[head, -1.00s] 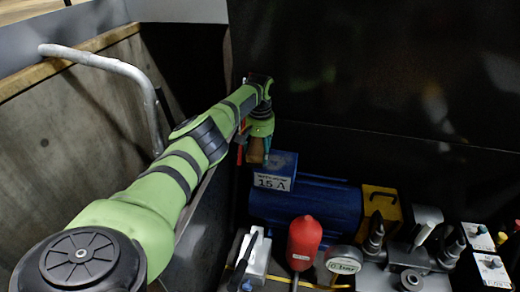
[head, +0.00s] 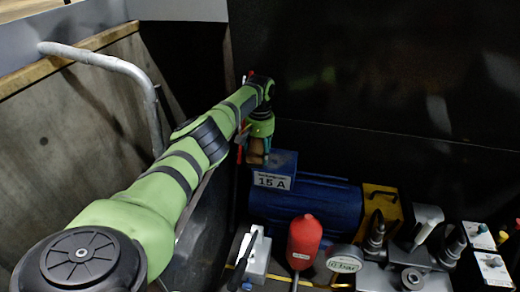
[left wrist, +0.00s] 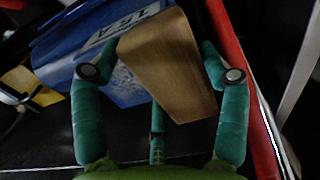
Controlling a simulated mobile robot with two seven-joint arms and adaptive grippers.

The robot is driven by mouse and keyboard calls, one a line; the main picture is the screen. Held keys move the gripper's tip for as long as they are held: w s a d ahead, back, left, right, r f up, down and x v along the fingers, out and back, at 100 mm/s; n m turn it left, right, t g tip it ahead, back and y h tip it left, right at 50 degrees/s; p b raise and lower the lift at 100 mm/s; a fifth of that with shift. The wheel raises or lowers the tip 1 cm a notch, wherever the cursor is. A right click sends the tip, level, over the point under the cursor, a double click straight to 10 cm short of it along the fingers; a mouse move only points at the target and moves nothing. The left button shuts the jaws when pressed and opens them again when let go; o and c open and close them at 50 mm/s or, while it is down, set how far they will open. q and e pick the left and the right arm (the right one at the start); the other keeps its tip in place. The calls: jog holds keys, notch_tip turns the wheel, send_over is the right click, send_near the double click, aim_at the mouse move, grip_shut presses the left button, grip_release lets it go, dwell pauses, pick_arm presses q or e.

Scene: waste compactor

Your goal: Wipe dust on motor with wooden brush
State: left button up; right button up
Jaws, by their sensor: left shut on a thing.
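The blue motor (head: 308,205) lies at the middle of the head view, with a box labelled 15 A (head: 273,181) on its left end. It also shows in the left wrist view (left wrist: 62,52) at upper left. My left gripper (head: 257,152) is shut on the wooden brush (left wrist: 170,68), whose brown wooden side fills the space between the teal fingers. In the head view the brush is mostly hidden by the gripper, just behind and left of the 15 A box. The bristles and any dust cannot be made out. My right gripper is not in view.
A red cylinder (head: 304,240), a 6 bar gauge (head: 344,262), a yellow bracket (head: 382,203) and a lever valve (head: 252,255) stand in front of and beside the motor. A red edge (left wrist: 245,90) runs close right of the gripper. A dark wall rises behind.

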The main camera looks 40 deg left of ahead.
pick_arm(q)
jog(key=shift+f+b, duration=0.3)
jog(key=shift+f, duration=0.3)
jog(key=shift+d, duration=0.1)
